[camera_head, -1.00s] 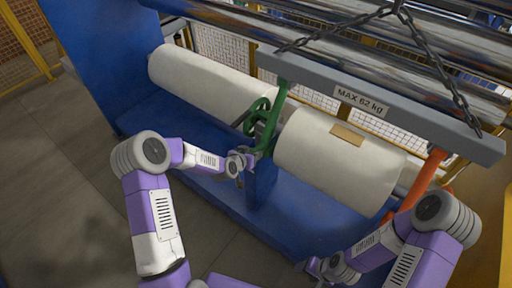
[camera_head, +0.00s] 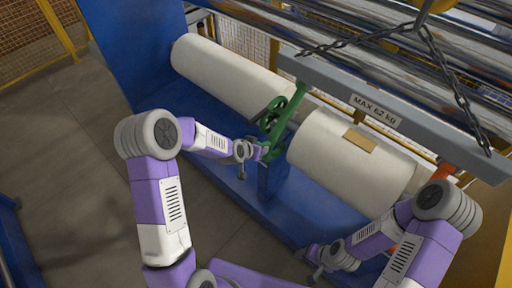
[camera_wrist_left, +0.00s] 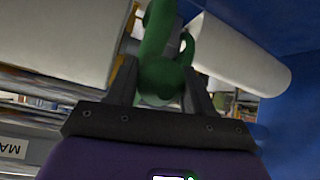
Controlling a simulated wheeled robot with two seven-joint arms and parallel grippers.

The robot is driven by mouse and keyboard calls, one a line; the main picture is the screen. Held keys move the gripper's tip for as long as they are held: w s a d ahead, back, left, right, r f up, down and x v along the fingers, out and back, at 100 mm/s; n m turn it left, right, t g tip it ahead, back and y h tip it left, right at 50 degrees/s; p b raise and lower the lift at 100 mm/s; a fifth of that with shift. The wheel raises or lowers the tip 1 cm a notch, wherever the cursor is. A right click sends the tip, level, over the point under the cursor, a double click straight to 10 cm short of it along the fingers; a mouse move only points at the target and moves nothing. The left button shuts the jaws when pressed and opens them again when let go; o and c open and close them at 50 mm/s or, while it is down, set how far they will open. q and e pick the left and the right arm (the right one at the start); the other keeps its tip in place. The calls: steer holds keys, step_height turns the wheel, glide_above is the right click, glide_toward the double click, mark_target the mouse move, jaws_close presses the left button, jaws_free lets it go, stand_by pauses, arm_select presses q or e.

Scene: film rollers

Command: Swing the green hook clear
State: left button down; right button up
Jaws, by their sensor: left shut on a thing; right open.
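The green hook (camera_head: 289,119) hangs from the left end of a grey beam (camera_head: 326,79), in the gap between two pale film rolls. My left gripper (camera_head: 262,153) is shut on the hook's lower end. In the left wrist view, the fingers (camera_wrist_left: 158,84) stand on both sides of the green rounded end (camera_wrist_left: 160,77). The left roll (camera_head: 228,78) and right roll (camera_head: 345,153) lie in line over a blue frame. My right gripper (camera_head: 312,254) is open and empty, low in front of the frame. An orange hook (camera_head: 446,171) at the beam's right end is partly hidden by my right arm.
A chain (camera_head: 447,75) holds the beam, which is marked MAX 62 kg. Shiny metal rollers (camera_head: 350,25) run behind it. A blue upright (camera_head: 140,60) stands at the left. A blue post (camera_head: 273,178) rises close below the hook. Floor at the left is clear.

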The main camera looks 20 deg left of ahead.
arm_select(q)
steer(key=shift+w+r, duration=0.3)
steer(key=shift+r, duration=0.15)
steer(key=c, duration=0.6)
jaws_free()
steer(key=shift+o, duration=0.5)
steer(key=shift+s, duration=0.15)
steer(key=shift+f, duration=0.1)
steer(key=v, duration=0.7)
steer(key=shift+s+b, duration=0.3)
steer(key=shift+b, duration=0.15)
steer(key=shift+a, duration=0.1)
steer(key=s+d+f+n+g+b, duration=0.1)
steer(key=s+d+f+g+b, duration=0.1)
steer(key=s+f, duration=0.6)
steer(key=s+d+f+n+g+h+b, duration=0.1)
steer(key=s+d+f+g+b, duration=0.2)
steer(key=f, duration=1.2)
steer(key=s+d+f+n+g+b, duration=0.2)
steer(key=s+f+b, duration=0.5)
steer(key=s+f, duration=0.4)
steer(key=shift+s+d+f+g+h, duration=0.35)
steer(key=shift+s+d+g, duration=0.25)
steer(key=shift+s+d, duration=0.65)
